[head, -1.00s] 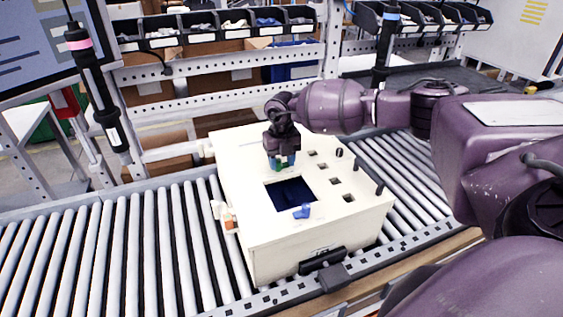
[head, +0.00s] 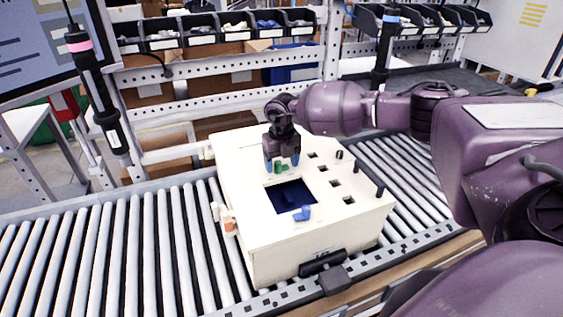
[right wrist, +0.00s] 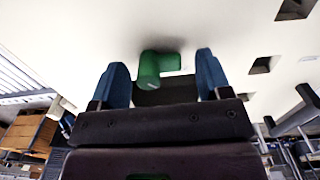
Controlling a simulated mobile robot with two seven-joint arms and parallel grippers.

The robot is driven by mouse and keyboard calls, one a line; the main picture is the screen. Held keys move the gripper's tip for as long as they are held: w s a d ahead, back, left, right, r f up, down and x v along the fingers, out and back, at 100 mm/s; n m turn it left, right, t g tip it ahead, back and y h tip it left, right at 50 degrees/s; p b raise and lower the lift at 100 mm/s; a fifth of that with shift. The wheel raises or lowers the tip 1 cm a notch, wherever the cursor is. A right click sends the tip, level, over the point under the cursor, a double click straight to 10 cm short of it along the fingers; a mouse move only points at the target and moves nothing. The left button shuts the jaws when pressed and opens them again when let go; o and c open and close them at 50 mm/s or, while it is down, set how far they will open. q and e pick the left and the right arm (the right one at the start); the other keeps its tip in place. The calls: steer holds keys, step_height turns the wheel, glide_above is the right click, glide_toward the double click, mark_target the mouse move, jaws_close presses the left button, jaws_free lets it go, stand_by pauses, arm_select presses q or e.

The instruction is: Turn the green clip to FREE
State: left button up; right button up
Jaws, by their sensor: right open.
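The green clip (head: 278,168) sits on the top face of the cream box, just behind the square opening. In the right wrist view the clip (right wrist: 149,72) shows a rounded upright body with a short arm pointing right. My right gripper (head: 282,164) is above the clip, pointing down. Its blue fingers stand apart on either side of the clip, with gaps visible in the right wrist view (right wrist: 160,82). I cannot read any FREE marking. My left gripper is out of view.
The cream box (head: 245,210) stands on a roller conveyor (head: 110,250). A blue clip (head: 302,213) sits at the opening's front edge, and an orange clip (head: 229,225) is on the left side. Small square holes and a black handle (head: 367,174) lie to the right.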

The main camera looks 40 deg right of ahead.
mark_target(282, 166)
step_height(282, 166, up, 11)
stand_by(0.7)
steer(key=shift+f, duration=0.1)
